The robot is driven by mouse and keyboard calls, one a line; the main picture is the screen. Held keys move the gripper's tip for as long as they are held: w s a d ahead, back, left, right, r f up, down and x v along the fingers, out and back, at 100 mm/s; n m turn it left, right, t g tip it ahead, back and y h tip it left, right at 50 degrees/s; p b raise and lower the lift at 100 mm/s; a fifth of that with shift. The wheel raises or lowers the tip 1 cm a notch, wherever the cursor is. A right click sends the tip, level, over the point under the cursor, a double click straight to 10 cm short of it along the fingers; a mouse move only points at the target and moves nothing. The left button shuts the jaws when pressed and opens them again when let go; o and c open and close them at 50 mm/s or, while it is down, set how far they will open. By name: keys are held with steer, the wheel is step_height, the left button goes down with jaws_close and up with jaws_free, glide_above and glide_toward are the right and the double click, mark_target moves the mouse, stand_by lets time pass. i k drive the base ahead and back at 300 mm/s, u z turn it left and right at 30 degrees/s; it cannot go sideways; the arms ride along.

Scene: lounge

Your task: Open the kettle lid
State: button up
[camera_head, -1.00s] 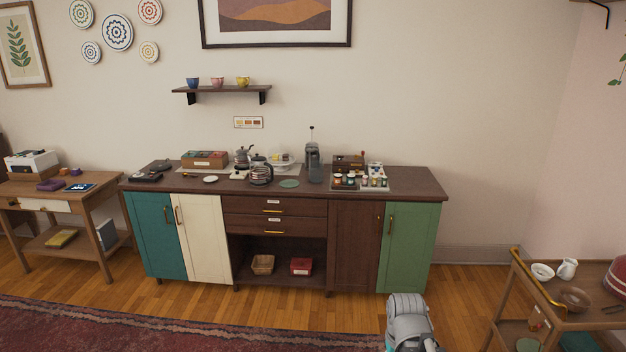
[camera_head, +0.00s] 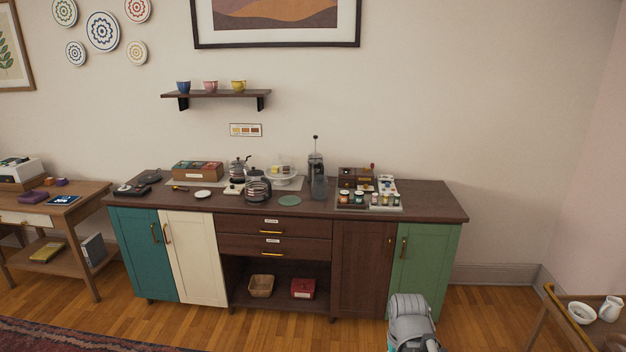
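A dark, rounded kettle-like pot (camera_head: 257,187) with a shiny banded body stands on the sideboard (camera_head: 435,202), left of the middle. Its top looks covered, but it is too small to tell the lid's exact state. A smaller metal pot (camera_head: 238,169) stands just behind it to the left. A grey link of my arm shows at the bottom edge, right of centre, in front of the green door. My gripper is not in view, so its state is hidden. My arm is well apart from the pots.
A round green mat (camera_head: 289,201) lies right of the kettle, with a tall grey press (camera_head: 317,176) beyond it. A tray of small jars (camera_head: 369,206) stands farther right. A wooden cart (camera_head: 560,335) is at lower right. Bare floor lies before the sideboard.

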mark_target(256, 172)
steer(key=i, duration=2.4)
steer(key=u, duration=2.65)
